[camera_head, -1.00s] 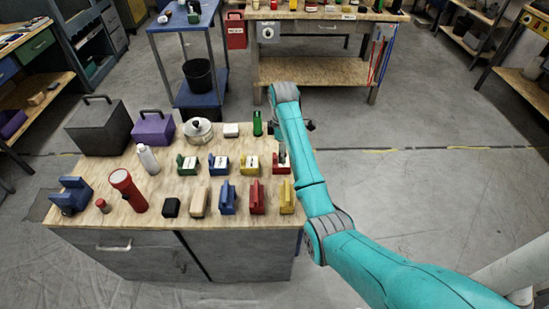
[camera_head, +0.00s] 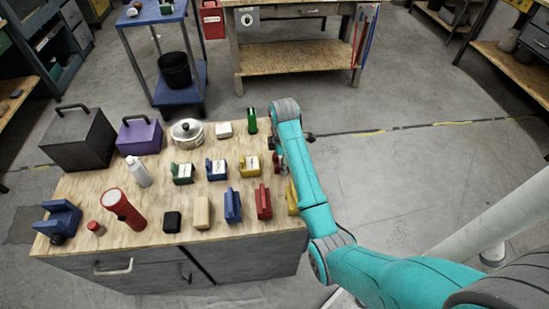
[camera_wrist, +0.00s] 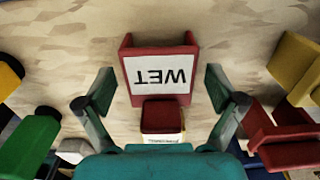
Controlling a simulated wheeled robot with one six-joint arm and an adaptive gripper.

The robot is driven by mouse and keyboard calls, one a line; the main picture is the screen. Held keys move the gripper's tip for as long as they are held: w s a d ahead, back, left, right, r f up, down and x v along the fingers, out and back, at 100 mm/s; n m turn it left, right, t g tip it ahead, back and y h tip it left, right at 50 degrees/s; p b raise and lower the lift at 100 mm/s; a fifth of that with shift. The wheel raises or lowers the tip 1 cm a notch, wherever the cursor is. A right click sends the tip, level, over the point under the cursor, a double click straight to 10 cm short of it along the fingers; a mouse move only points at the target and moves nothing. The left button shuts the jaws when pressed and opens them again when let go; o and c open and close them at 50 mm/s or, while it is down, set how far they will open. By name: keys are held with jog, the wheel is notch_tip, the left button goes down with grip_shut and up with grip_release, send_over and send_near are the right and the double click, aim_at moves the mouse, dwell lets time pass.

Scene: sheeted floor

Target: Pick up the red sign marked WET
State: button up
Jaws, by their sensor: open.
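The red sign (camera_wrist: 160,65) marked WET stands on the wooden tabletop, its white label upside down in the wrist view. In the head view the red sign (camera_head: 277,163) is at the right end of the labelled row, mostly hidden by my arm. My gripper (camera_wrist: 160,88) is open, with one finger on each side of the sign. Clear gaps show between the fingers and the sign; I see no contact. A smaller red block-like part with a pale edge shows in front of the label, near the palm.
A yellow labelled sign (camera_head: 249,166) stands left of the red one. A red block (camera_head: 263,204) and a yellow block (camera_head: 292,198) stand nearer the front. A green upright object (camera_head: 252,121) is behind.

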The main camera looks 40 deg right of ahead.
jog(key=shift+f, duration=0.1)
jog(key=c, duration=1.3)
